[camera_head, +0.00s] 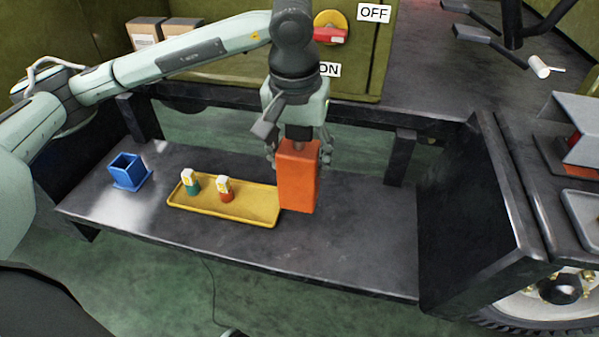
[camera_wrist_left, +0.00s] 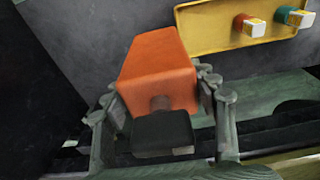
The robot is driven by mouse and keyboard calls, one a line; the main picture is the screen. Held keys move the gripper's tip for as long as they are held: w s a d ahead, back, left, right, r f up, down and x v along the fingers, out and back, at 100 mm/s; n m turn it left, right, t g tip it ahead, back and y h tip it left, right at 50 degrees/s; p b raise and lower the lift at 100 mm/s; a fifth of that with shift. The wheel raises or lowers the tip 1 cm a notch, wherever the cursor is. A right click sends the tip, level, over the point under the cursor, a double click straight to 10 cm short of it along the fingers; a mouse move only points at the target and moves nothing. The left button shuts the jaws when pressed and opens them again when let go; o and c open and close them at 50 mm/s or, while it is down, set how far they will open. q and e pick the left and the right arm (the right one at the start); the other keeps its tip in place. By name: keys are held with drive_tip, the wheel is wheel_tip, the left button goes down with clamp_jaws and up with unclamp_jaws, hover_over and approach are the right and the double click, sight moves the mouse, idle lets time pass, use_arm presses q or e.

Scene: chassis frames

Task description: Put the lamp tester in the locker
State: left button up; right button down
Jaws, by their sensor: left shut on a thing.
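An orange box-shaped device (camera_head: 298,180), which looks like the lamp tester, is upright at the right end of the yellow tray. My left gripper (camera_head: 298,150) comes down on it from above and is shut on its upper part. In the left wrist view the orange device (camera_wrist_left: 158,72) sits between the fingers of my left gripper (camera_wrist_left: 160,105), with a dark piece at its near end. I cannot tell whether its bottom touches the dark bench (camera_head: 350,235). No locker can be made out for certain. My right gripper is not in view.
The yellow tray (camera_head: 240,208) holds a green-based piece (camera_head: 191,184) and a red-based piece (camera_head: 224,190). A blue open holder (camera_head: 128,171) stands at the left. An olive panel with a red switch (camera_head: 331,36) is behind. A dark upright wall (camera_head: 470,200) bounds the bench's right end.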

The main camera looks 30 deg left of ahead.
use_arm(q)
drive_tip(key=shift+w+d+f, duration=0.1)
drive_tip(key=shift+w+f, duration=0.05)
drive_tip(key=shift+f, duration=1.95)
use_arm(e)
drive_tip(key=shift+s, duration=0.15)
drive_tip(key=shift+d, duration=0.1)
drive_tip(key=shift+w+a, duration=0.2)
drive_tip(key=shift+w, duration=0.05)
use_arm(q)
drive_tip(key=shift+f, duration=0.1)
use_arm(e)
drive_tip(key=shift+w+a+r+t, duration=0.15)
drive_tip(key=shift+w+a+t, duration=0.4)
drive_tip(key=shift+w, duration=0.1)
use_arm(q)
drive_tip(key=o, duration=1.6)
drive_tip(key=shift+c, duration=0.2)
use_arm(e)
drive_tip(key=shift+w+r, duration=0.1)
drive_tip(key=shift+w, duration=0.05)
